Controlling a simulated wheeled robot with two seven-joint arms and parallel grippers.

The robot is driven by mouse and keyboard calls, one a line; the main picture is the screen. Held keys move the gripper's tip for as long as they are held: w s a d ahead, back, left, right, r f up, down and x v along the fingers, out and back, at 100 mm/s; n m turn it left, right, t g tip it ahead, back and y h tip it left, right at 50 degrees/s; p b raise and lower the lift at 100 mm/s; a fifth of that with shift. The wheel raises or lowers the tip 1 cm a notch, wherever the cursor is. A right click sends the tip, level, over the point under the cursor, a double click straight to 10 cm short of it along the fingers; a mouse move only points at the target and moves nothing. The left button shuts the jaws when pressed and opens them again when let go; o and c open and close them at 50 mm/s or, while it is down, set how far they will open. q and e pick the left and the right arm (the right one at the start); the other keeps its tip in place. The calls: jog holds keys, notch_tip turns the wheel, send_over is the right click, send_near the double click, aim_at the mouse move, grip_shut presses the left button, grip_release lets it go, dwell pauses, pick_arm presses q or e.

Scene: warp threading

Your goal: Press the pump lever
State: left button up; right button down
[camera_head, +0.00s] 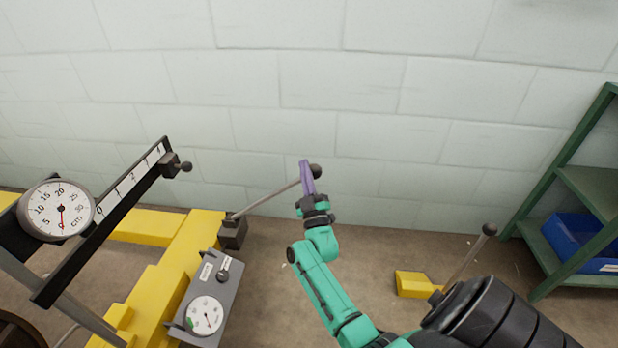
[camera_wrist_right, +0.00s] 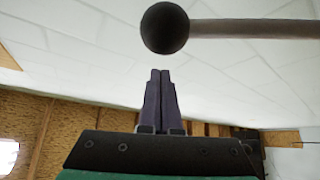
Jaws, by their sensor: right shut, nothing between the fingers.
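A grey lever (camera_head: 268,201) with a black ball knob (camera_head: 316,170) rises to the right from a black block on the yellow frame. In the right wrist view its knob (camera_wrist_right: 165,27) and rod (camera_wrist_right: 255,29) lie just beyond my fingertips. My right gripper (camera_head: 305,168), with purple fingers, is shut and empty beside the knob; in the right wrist view its fingertips (camera_wrist_right: 160,75) are together and look apart from the knob. Another ball-topped lever (camera_head: 463,260) stands at the right, partly behind my arm. I cannot tell which one is the pump lever. My left gripper is out of view.
A grey box with a dial (camera_head: 206,315) sits beside the yellow frame (camera_head: 180,265). A ruler bar (camera_head: 115,203) and round gauge (camera_head: 57,210) stand at the left. A green shelf (camera_head: 560,180) with a blue bin (camera_head: 575,240) is at the right. A pale block wall is behind.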

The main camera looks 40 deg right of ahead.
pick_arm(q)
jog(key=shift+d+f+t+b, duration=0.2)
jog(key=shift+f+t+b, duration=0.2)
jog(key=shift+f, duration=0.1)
pick_arm(e)
jog(key=shift+s+d+f, duration=0.1)
jog(key=shift+d+f, duration=0.45)
jog(key=shift+f, duration=0.3)
